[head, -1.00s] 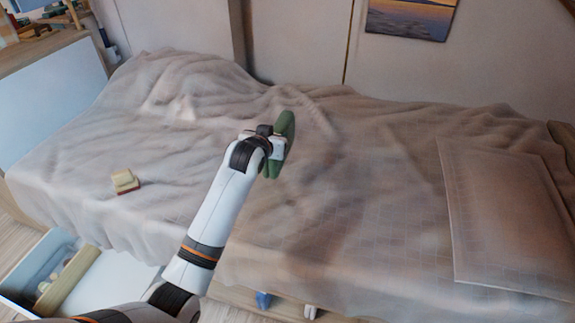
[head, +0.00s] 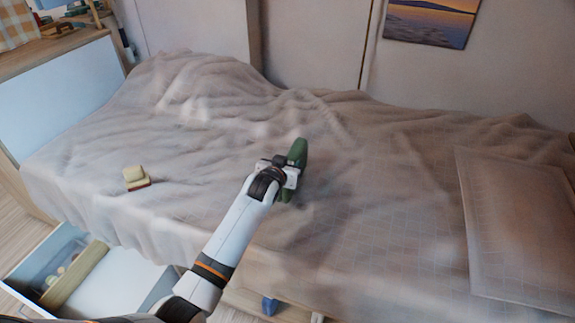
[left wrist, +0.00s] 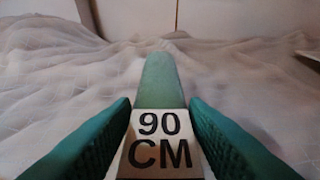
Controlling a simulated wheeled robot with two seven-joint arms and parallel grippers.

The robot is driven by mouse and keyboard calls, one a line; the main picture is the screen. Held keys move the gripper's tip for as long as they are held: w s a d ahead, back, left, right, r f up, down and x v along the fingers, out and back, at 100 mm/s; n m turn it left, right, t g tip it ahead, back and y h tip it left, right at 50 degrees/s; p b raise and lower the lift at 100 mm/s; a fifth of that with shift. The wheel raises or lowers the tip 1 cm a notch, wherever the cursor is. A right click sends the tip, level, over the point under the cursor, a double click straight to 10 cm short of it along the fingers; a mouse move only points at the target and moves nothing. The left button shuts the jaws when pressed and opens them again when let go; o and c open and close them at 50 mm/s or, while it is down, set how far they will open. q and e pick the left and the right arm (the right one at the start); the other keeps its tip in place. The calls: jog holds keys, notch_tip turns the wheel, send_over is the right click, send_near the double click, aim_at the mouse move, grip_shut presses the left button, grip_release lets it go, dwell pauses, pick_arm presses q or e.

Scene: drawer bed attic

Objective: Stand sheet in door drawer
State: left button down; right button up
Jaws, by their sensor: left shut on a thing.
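A green folded sheet (head: 298,152) stands on edge at my left gripper (head: 291,172), above the middle of the bed. In the left wrist view the sheet (left wrist: 158,80) is a narrow green strip with a white label reading "90 CM", between the two dark green fingers of my left gripper (left wrist: 160,104), which is shut on it. The open drawer (head: 42,247) juts out under the bed at lower left. A wooden divider (head: 75,278) splits it into a narrow compartment with small items and a pale, empty-looking part. My right gripper is not in view.
A rumpled beige cover (head: 380,200) spreads over the bed. A small yellow and red block (head: 136,178) lies on it above the drawer. A flat pillow (head: 520,225) lies at right. A blue object (head: 270,305) shows below the bed's front edge. A cabinet (head: 70,95) stands at left.

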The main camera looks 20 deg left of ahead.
pick_arm(q)
jog(key=shift+r, duration=0.1)
jog(key=c, duration=0.8)
grip_release()
jog(key=shift+f, duration=0.2)
